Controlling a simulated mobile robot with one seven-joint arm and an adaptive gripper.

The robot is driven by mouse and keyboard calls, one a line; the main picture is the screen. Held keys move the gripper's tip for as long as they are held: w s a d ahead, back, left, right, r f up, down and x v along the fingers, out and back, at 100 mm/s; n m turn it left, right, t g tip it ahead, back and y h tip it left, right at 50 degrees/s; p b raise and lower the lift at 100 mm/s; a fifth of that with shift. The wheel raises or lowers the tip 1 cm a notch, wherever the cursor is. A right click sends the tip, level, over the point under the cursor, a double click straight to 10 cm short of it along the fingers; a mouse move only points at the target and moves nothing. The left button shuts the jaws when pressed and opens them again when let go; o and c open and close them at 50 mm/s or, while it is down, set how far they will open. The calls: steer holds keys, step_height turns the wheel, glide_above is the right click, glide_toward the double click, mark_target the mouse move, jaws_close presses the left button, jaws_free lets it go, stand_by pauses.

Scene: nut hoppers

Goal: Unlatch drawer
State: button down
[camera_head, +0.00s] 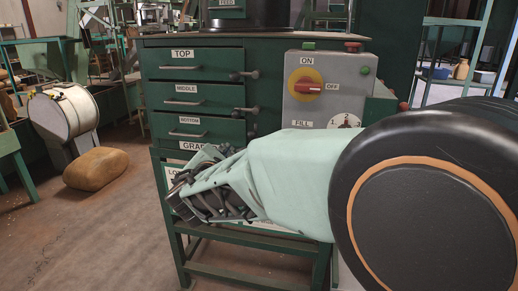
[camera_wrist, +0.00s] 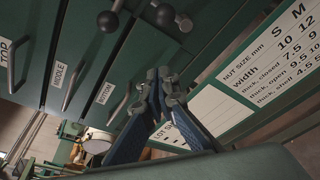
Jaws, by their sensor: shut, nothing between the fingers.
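A green cabinet holds the top drawer (camera_head: 182,69), the middle drawer (camera_head: 184,101) and the bottom drawer (camera_head: 188,133), all flush with the front. Dark latch levers with ball knobs sit at the right, an upper latch (camera_head: 244,75) and a lower latch (camera_head: 245,111); another below is partly hidden by my gripper. In the wrist view, a ball knob (camera_wrist: 108,20) and a second knob (camera_wrist: 184,22) show near the top edge, with the bottom drawer handle (camera_wrist: 119,104) left of the fingers. My gripper (camera_head: 182,192) is shut and empty in front of the cabinet, below the drawers; its fingers (camera_wrist: 165,77) also show.
A grey control box (camera_head: 330,92) with a red switch stands right of the latches. A nut size sign (camera_wrist: 265,60) is at the right in the wrist view. A drum (camera_head: 63,112) and a brown sack (camera_head: 96,169) are on the left.

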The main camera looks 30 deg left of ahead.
steer(key=d+p+v, duration=0.1)
steer(key=v, duration=0.7)
steer(key=shift+s+d, duration=0.15)
steer(key=shift+s, duration=0.05)
steer(key=shift+f, duration=0.1)
